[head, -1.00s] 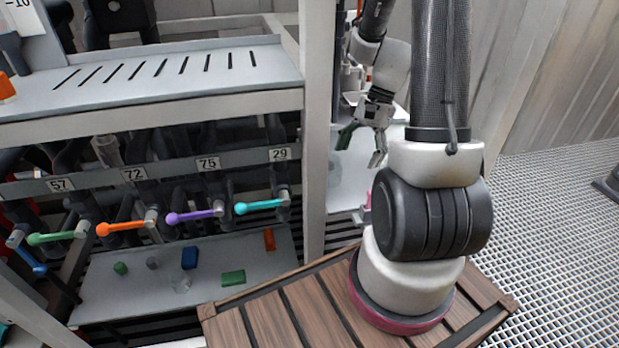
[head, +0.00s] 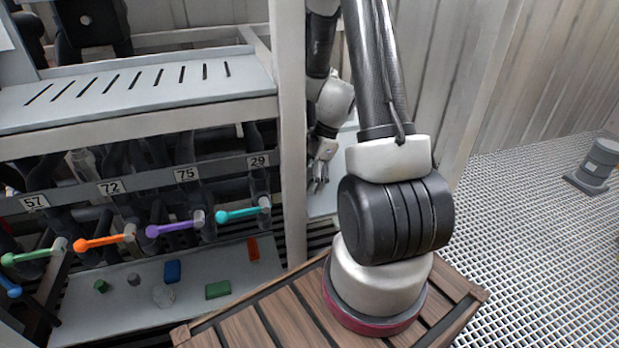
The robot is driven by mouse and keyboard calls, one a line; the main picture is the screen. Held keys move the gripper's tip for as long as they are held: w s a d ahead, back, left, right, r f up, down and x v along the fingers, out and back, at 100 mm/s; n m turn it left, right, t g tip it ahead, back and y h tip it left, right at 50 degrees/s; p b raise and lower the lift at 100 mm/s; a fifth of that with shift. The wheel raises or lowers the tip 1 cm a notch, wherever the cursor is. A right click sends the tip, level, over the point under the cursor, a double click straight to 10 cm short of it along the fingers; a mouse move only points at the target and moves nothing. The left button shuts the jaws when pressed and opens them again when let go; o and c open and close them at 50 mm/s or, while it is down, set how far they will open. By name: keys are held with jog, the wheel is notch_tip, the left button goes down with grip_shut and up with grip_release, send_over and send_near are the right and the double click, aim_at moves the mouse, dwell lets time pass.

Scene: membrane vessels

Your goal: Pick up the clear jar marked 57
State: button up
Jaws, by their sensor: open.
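The label 57 (head: 35,202) is on the rail at the left, above a green-handled lever (head: 35,255). A clear vessel (head: 82,160) stands behind the rail, between labels 57 and 72, partly hidden; I cannot tell whether it is the jar marked 57.
The slotted shelf (head: 140,108) is above the rail, with orange, purple and cyan levers below. Small blue and green blocks lie on the lower shelf (head: 100,325). The grey post (head: 291,130) stands between the rack and my gripper. A grey cylinder (head: 597,165) stands on the grating floor.

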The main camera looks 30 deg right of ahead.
jog(key=shift+f, duration=0.15)
jog(key=c, duration=1.2)
